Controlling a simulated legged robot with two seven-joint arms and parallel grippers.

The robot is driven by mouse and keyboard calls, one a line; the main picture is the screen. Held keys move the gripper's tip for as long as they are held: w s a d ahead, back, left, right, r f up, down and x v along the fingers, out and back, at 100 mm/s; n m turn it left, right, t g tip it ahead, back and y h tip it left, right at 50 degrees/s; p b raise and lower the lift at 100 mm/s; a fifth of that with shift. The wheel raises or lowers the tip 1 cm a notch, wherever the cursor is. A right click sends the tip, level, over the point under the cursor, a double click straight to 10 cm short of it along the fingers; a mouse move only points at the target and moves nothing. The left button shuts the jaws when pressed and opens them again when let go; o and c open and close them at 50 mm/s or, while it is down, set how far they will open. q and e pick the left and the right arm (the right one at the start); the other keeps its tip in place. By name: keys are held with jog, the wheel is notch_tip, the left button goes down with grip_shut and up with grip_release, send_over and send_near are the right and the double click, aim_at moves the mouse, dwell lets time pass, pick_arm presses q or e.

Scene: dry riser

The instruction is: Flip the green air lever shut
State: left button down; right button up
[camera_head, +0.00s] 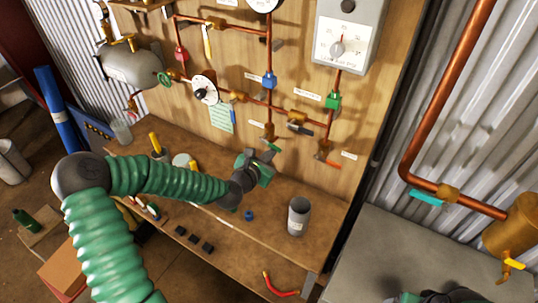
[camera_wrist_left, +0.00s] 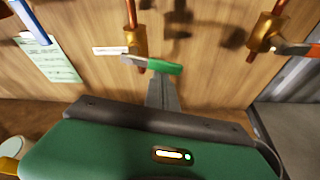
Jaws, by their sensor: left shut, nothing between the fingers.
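The green air lever (camera_wrist_left: 163,67) sits on a brass valve (camera_wrist_left: 136,42) at the lower end of a copper pipe. It sticks out to the right of the valve, nearly level and sloping slightly down. It also shows in the head view (camera_head: 273,147), just above my left gripper (camera_head: 266,155). In the left wrist view the shut, empty fingers (camera_wrist_left: 162,82) reach up to just below the green handle. Whether they touch it I cannot tell. Part of my right arm shows at the lower right of the head view; its fingertips are not visible.
An orange-handled valve (camera_head: 326,161) is to the right on the panel; a blue valve (camera_head: 269,81) and a green one (camera_head: 333,100) are above. A paper sheet (camera_head: 221,118) hangs left.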

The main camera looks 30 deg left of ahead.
pick_arm(q)
jog(key=shift+r+n+p, duration=0.6)
jog(key=shift+r+p, duration=0.35)
jog(key=shift+p, duration=0.2)
jog(key=shift+a+r+n+h+p, duration=0.15)
jog(key=shift+n+h+p, duration=0.15)
jog(key=shift+n+h, duration=0.3)
